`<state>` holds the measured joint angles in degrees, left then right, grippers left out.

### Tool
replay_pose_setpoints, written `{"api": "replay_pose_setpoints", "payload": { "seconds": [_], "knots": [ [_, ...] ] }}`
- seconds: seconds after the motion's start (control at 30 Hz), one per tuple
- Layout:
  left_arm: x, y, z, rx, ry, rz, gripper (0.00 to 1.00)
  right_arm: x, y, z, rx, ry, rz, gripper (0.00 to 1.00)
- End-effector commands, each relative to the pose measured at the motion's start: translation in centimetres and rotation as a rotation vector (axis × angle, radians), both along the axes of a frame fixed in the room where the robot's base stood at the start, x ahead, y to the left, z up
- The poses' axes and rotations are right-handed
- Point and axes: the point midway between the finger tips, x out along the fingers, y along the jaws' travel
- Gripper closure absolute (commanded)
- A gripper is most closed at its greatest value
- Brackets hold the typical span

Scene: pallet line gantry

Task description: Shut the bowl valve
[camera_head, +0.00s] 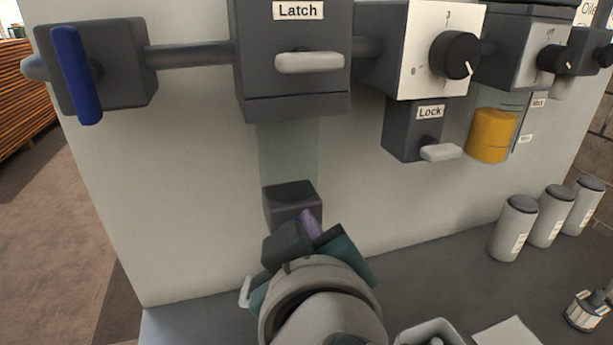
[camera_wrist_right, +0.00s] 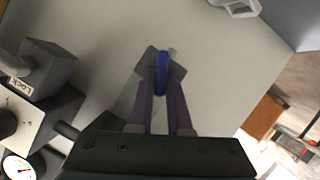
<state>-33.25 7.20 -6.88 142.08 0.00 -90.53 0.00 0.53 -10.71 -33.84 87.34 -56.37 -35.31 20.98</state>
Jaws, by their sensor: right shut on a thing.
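The bowl valve is a dark block (camera_head: 292,203) on the wall panel, below the Latch box and the pale, see-through bowl (camera_head: 289,155). Its blue handle (camera_wrist_right: 161,72) shows in the right wrist view, between the two purple fingers of my right gripper (camera_wrist_right: 161,92). The right gripper is shut on this handle, which lies in line with the fingers in that view. In the head view my right gripper (camera_head: 310,224) comes up from the bottom middle and its wrist hides the handle. My left gripper is not in view.
Another blue handle (camera_head: 77,75) sits on the pipe at upper left. The Latch box (camera_head: 295,95), Lock box (camera_head: 410,142) and knob panel (camera_head: 433,50) project above and to the right. Several grey canisters (camera_head: 513,230) stand on the bench at right.

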Motion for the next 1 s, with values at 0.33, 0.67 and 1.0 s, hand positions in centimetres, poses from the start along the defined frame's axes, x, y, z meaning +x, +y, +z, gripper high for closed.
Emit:
{"api": "replay_pose_setpoints", "payload": {
  "seconds": [0.33,0.67,1.0],
  "knots": [
    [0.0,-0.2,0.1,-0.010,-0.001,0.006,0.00,0.0,0.0,0.0,0.002,0.003,-0.001,0.62],
    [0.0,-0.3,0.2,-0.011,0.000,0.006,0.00,-0.1,0.0,0.1,0.004,0.003,-0.001,0.53],
    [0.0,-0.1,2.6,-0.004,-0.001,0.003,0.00,-4.7,-0.6,1.9,0.005,0.008,-0.002,0.53]
  ]
}}
